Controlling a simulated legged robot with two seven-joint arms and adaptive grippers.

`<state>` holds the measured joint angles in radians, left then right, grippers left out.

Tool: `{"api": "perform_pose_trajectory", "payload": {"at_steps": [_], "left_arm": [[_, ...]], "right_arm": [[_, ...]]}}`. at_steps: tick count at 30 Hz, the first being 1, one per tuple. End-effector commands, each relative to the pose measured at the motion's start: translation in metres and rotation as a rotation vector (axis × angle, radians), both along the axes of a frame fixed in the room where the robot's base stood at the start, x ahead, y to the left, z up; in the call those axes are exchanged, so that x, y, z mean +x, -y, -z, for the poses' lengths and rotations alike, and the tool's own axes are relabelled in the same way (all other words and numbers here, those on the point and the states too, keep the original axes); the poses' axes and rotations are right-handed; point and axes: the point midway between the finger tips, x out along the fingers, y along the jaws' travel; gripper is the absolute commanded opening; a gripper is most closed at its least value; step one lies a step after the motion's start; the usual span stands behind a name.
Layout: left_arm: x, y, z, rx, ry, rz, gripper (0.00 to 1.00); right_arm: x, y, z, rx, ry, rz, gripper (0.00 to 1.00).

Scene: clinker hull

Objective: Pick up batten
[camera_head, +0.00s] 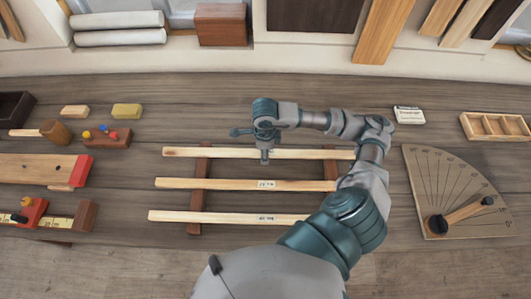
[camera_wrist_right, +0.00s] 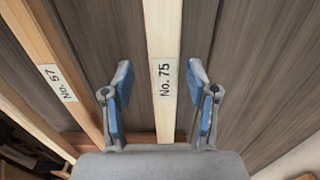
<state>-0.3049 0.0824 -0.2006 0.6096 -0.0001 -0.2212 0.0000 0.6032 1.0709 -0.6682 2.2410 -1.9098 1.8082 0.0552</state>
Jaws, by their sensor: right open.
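Three pale wooden battens lie side by side across two reddish-brown bearers (camera_head: 196,218): a far one (camera_head: 210,152), a middle one (camera_head: 215,184) and a near one (camera_head: 200,217). My right gripper (camera_head: 264,157) hangs over the far batten and hides part of it. In the right wrist view, my open right gripper (camera_wrist_right: 160,75) has one blue-padded finger on each side of the batten marked No. 75 (camera_wrist_right: 164,30), with gaps on both sides. The batten marked No. 57 (camera_wrist_right: 40,45) lies to the left of the fingers. My left gripper is not in view.
A fan-shaped angle board (camera_head: 440,175) with a pointer lies at the right, below a compartment tray (camera_head: 495,127). A small white block (camera_head: 409,115) lies behind my arm. Mallet (camera_head: 53,132), blocks and clamp-like tools crowd the left. Bench behind the battens is clear.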

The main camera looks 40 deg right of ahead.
Motion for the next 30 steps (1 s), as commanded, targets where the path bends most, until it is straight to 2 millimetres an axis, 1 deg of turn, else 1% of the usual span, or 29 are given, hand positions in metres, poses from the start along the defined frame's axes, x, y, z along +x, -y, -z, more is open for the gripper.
{"api": "perform_pose_trajectory", "payload": {"at_steps": [5, 8, 9, 11, 12, 17, 23, 26, 30], "left_arm": [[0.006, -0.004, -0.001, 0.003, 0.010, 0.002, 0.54], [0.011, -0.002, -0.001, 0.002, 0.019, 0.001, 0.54], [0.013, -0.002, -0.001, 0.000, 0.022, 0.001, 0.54], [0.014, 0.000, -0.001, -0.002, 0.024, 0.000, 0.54], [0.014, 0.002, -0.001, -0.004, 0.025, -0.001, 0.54], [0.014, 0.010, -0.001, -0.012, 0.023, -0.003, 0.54], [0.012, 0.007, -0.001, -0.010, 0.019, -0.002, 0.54], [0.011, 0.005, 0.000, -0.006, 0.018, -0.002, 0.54], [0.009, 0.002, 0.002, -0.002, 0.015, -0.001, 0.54]], "right_arm": [[0.000, 0.003, 0.001, 0.001, -0.001, 0.002, 0.58], [0.000, 0.003, 0.001, 0.002, -0.001, 0.002, 0.36], [0.000, 0.003, 0.001, 0.002, -0.001, 0.002, 0.26], [0.000, 0.002, 0.001, 0.001, -0.001, 0.002, 0.11], [0.000, 0.002, 0.001, 0.001, -0.001, 0.002, 0.01], [0.000, 0.001, 0.000, -0.001, -0.001, 0.002, 0.00], [0.000, -0.001, -0.001, -0.002, -0.001, 0.001, 0.00], [0.000, 0.000, -0.006, -0.001, 0.001, 0.001, 0.00], [0.001, 0.002, -0.020, 0.000, 0.003, 0.001, 0.00]]}}
